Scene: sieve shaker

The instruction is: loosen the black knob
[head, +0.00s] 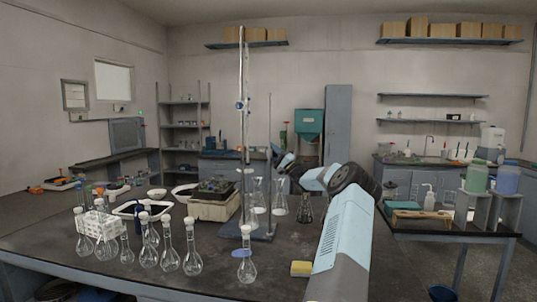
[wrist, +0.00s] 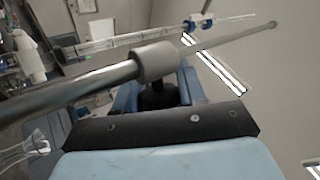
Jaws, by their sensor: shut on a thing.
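The black knob (wrist: 158,95) sits under a grey collar (wrist: 157,62) on a metal rod (wrist: 80,95) in the wrist view. My gripper's blue jaws (wrist: 158,98) stand on both sides of the knob and are shut on it. Part of the knob is hidden between the jaws. In the head view my gripper (head: 276,156) is at the thin upright rod (head: 269,110) of a stand, above its base plate (head: 262,231). The knob is too small to make out there.
Glass flasks (head: 258,192) stand close below my gripper, and several more line the front left of the bench. A yellow sponge (head: 301,268) lies by my arm.

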